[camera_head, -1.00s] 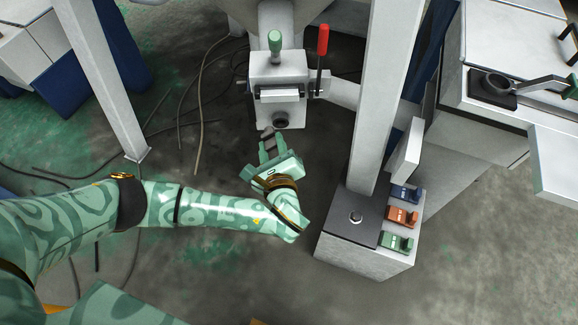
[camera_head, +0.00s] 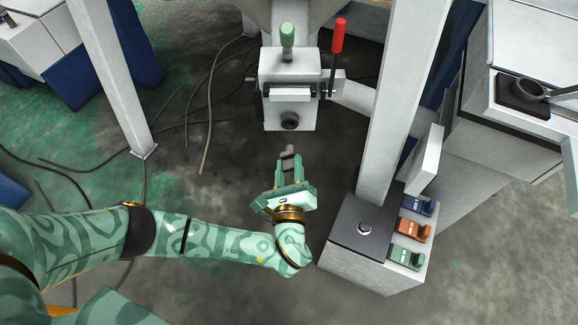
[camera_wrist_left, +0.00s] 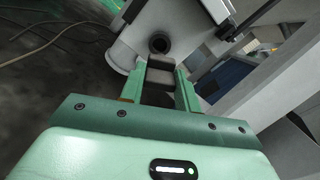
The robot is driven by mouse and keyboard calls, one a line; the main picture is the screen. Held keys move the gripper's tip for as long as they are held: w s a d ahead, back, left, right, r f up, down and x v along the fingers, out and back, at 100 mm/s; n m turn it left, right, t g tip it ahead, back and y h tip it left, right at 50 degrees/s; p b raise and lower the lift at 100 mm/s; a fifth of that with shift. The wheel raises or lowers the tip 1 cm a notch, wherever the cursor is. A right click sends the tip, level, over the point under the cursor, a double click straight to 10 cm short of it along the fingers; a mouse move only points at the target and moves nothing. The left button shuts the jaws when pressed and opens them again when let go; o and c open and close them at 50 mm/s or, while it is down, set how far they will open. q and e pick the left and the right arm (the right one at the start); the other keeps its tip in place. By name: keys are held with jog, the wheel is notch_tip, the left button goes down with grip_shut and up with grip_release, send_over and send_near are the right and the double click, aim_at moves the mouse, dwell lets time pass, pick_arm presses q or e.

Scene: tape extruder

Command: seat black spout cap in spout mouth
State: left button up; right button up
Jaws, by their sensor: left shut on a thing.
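The spout mouth (camera_head: 290,120) is a dark round opening low on the front of the pale grey spout block (camera_head: 276,113). In the left wrist view the mouth (camera_wrist_left: 160,44) is just beyond my fingertips, open and uncovered. My left gripper (camera_head: 289,165) is below the mouth in the head view, pointing up at it. It is shut on a dark piece, seemingly the spout cap (camera_wrist_left: 160,75), between the fingers in the wrist view. The cap (camera_head: 289,151) pokes past the fingertips, apart from the mouth. Its far face is hidden. My right gripper is out of view.
A green-knobbed handle (camera_head: 287,36) and a red-handled lever (camera_head: 338,36) rise above the spout block. A grey post (camera_head: 393,110) and a box with coloured switches (camera_head: 413,230) stand to the right. Cables (camera_head: 208,120) lie on the floor at left.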

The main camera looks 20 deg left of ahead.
aim_at(289, 146)
pick_arm(q)
jog(key=x, duration=0.3)
jog(key=shift+w+a, duration=0.1)
jog(key=shift+w, duration=0.1)
jog(key=shift+b+x, duration=0.3)
jog(key=shift+x, duration=0.65)
jog(key=shift+w+a, duration=0.1)
jog(key=shift+w, duration=0.1)
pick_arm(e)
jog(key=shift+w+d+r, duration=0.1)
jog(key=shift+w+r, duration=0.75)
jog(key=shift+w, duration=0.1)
pick_arm(q)
jog(key=shift+r, duration=0.1)
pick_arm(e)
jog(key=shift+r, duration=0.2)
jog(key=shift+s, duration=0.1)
pick_arm(q)
jog(key=shift+p, duration=0.4)
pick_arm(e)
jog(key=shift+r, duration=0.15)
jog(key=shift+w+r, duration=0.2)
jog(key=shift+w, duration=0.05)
pick_arm(q)
jog(key=shift+x, duration=1.45)
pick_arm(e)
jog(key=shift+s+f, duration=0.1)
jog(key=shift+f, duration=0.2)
